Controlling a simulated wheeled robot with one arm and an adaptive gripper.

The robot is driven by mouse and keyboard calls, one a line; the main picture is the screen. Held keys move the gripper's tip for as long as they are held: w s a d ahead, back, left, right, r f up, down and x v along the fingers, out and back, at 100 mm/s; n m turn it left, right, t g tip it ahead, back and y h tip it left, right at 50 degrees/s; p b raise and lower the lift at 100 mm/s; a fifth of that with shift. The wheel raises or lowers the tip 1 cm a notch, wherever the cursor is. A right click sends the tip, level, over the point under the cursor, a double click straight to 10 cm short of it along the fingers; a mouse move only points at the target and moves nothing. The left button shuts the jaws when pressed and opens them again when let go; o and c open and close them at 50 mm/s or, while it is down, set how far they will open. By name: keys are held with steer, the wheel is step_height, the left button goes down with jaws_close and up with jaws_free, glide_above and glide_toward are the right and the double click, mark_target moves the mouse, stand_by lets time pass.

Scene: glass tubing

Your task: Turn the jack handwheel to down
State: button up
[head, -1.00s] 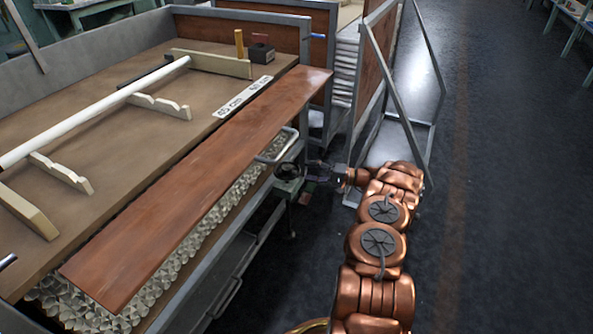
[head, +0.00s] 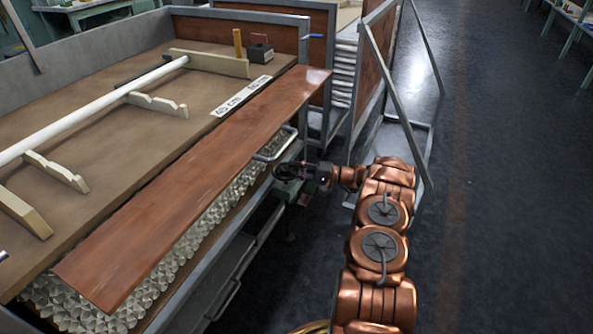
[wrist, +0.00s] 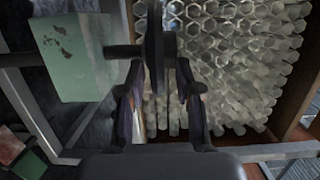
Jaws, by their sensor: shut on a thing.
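The jack handwheel (wrist: 154,50) is a dark wheel seen edge-on at the top middle of the wrist view. Its shaft runs left to a worn green jack body (wrist: 72,58). My gripper (wrist: 158,82) has one finger on each side of the wheel and is shut on its rim. In the head view the dark handwheel (head: 288,171) is at the bench's right side, and my gripper (head: 313,174) reaches it from the right. The gripper partly hides the wheel there, and its turned position cannot be told.
A reddish-brown board (head: 190,190) lies along the bench edge above stacked glass tubes (wrist: 240,60). A metal handle (head: 278,145) sticks out near the wheel. A leaning metal frame (head: 400,95) stands behind my arm. The floor (head: 510,200) to the right is clear.

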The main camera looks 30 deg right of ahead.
jaws_close()
